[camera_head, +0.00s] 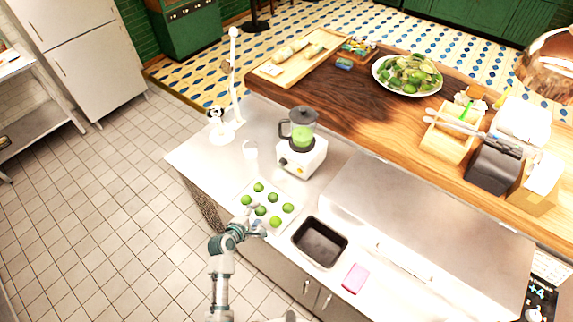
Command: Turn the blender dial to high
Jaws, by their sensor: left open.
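The blender (301,150) stands upright on the steel counter, with a white base and a dark-lidded jar holding something green. A small dark dial (284,162) shows on the front left face of the base; its setting is too small to read. My left gripper (257,226) is open at the front edge of a white tray of limes, below and left of the blender and apart from the dial. It looks empty. My right gripper is not in view.
The white tray (291,209) with several limes lies between my left gripper and the blender. A dark sink basin (320,242) and a pink sponge (355,278) are to the right. A wooden counter (340,104) runs behind.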

